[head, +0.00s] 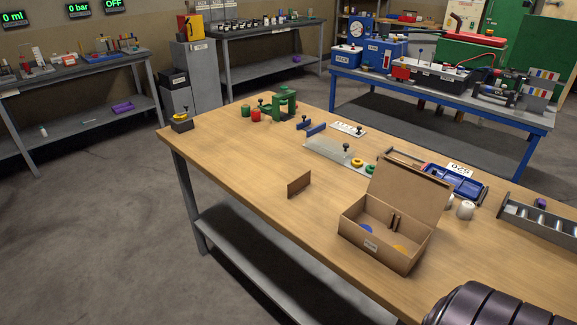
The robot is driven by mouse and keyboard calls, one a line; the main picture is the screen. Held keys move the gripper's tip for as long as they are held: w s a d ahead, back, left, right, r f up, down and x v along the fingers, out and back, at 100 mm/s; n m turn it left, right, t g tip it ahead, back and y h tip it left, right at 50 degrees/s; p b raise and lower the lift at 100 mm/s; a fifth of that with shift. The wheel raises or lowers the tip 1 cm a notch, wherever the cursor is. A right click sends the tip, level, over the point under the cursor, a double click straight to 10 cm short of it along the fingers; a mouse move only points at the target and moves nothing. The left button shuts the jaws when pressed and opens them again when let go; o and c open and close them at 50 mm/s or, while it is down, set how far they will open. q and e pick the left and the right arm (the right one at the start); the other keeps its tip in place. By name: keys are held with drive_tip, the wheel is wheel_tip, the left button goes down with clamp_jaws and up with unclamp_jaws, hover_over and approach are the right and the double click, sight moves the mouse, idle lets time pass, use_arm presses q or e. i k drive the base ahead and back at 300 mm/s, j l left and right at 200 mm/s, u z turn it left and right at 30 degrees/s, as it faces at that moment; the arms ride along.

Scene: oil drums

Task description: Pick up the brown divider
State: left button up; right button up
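The brown divider (299,184) is a small flat panel. It stands on its edge on the wooden table (240,160), near the table's front-left edge and left of the open cardboard box (370,238). Nothing touches it. The box has its lid raised at the back and a white label on its front. Inside the box are a blue round thing (366,230), a yellow one (399,248) and a small dark brown piece (394,222). Neither of my grippers is in the head view.
Behind the divider are a clear ribbed tray (326,153), blue blocks (316,130) and a green stand (285,104). A blue tray (453,182) and white cups (465,209) stand right of the box. The tabletop around the divider is clear.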

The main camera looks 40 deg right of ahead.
sight(297, 186)
drive_tip(key=i+z, duration=0.4)
drive_tip(key=i+j+z, duration=0.15)
drive_tip(key=z, duration=0.25)
drive_tip(key=i+j+z, duration=0.2)
drive_tip(key=z, duration=0.25)
drive_tip(key=i+j+z, duration=0.25)
drive_tip(key=z, duration=0.15)
drive_tip(key=i+j+z, duration=0.15)
drive_tip(key=j+z, duration=0.25)
drive_tip(key=i+j+z, duration=0.15)
drive_tip(key=j+z, duration=0.25)
drive_tip(key=i+j+z, duration=0.15)
drive_tip(key=z, duration=0.2)
drive_tip(key=j, duration=0.1)
